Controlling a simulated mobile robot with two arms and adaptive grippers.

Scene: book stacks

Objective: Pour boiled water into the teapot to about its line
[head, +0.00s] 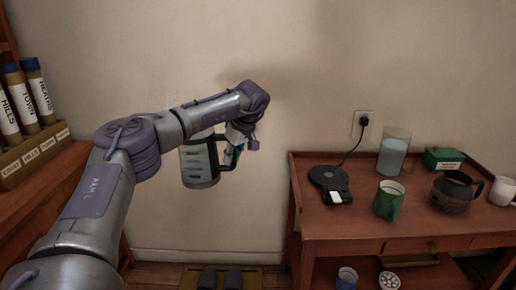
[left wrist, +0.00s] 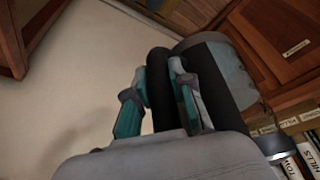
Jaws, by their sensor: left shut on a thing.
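My left gripper (head: 236,150) is shut on the black handle of a grey kettle (head: 198,163). It holds the kettle roughly upright in the air, left of the side table and in front of the wall. In the left wrist view the fingers (left wrist: 160,95) close around the black handle, and the kettle's grey body (left wrist: 218,62) is beyond it. A dark round pot with a black handle (head: 453,192), which looks like the teapot, stands on the right of the table. Its line and the water level cannot be made out. My right gripper is not in view.
The table (head: 330,222) has a raised rim. On it are a black corded base (head: 327,179), a glass jug of water (head: 394,152), a green container (head: 388,204), a green box (head: 442,158) and a white mug (head: 502,191). A shelf with labelled rolls (head: 38,92) stands left.

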